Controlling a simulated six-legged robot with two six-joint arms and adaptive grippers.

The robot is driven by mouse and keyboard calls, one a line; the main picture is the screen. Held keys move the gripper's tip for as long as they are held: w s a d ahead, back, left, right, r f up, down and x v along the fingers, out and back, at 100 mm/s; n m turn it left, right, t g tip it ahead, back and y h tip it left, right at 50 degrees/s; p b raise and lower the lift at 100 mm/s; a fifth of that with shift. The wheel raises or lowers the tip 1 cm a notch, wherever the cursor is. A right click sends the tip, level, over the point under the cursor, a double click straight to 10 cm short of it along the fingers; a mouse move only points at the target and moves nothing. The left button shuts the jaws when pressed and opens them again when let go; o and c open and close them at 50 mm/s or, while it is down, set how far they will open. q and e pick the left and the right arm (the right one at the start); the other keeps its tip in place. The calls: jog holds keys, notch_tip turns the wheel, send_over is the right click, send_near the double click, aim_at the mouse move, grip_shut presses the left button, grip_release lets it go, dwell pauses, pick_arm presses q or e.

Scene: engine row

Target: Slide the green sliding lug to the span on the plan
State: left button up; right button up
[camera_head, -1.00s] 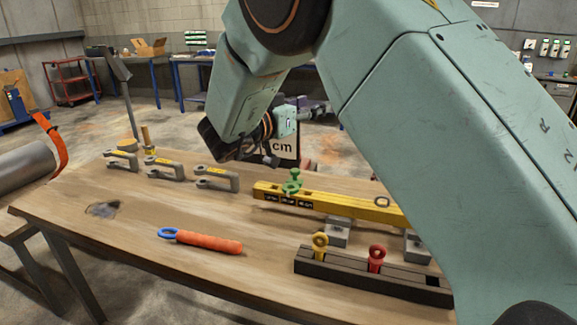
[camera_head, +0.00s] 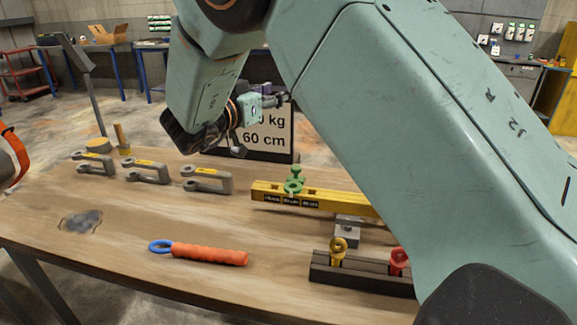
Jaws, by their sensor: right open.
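The green sliding lug (camera_head: 293,184) sits on top of the yellow beam (camera_head: 345,203), near the beam's left end, beside black scale labels on its front. The plan (camera_head: 277,141) is a white board with a black frame behind the bench top; it reads "kg" and "60 cm", and its left part is hidden. My right gripper (camera_head: 258,124) is open and empty, in front of the plan and above and left of the lug, clear of it. My right arm hides the beam's right end. My left gripper is not in view.
Several grey shackles (camera_head: 207,180) stand at the bench's back left. An orange-handled tool (camera_head: 208,253) with a blue ring lies in front. A dark rack (camera_head: 360,275) holds a yellow eye bolt (camera_head: 338,248) and a red one (camera_head: 399,260).

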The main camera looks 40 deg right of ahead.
jog(key=f+b, duration=0.1)
jog(key=b, duration=2.1)
send_near(294, 178)
notch_tip(294, 178, up, 3)
jog(key=d, duration=0.3)
jog(key=shift+w+a+r, duration=0.1)
jog(key=shift+w, duration=0.35)
